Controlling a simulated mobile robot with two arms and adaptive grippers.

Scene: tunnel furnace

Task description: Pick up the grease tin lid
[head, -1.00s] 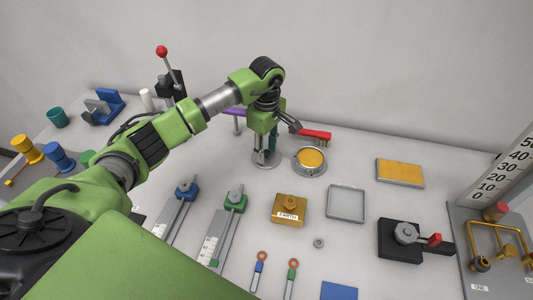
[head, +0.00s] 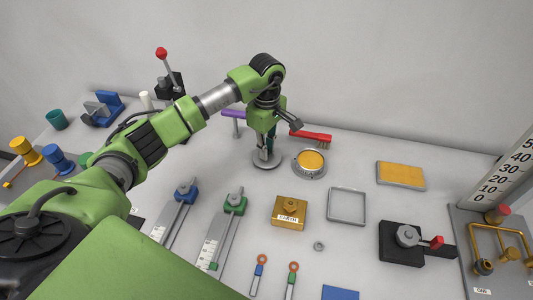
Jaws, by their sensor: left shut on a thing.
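The grease tin lid (head: 267,163) is a grey round disc at the back middle of the table, just left of the open grease tin (head: 311,162), a round metal tin with yellow grease inside. My left gripper (head: 267,153) points down over the lid and is shut on its upper middle part, which the fingers hide. The lid looks flat and at table level; I cannot tell whether it touches the table. My right gripper is not in view.
A red brush (head: 312,135) lies behind the tin, and a purple-topped item (head: 233,115) is behind my gripper. A brass EARTH block (head: 289,212) and a grey square frame (head: 346,205) are nearer. Free table lies right of the tin.

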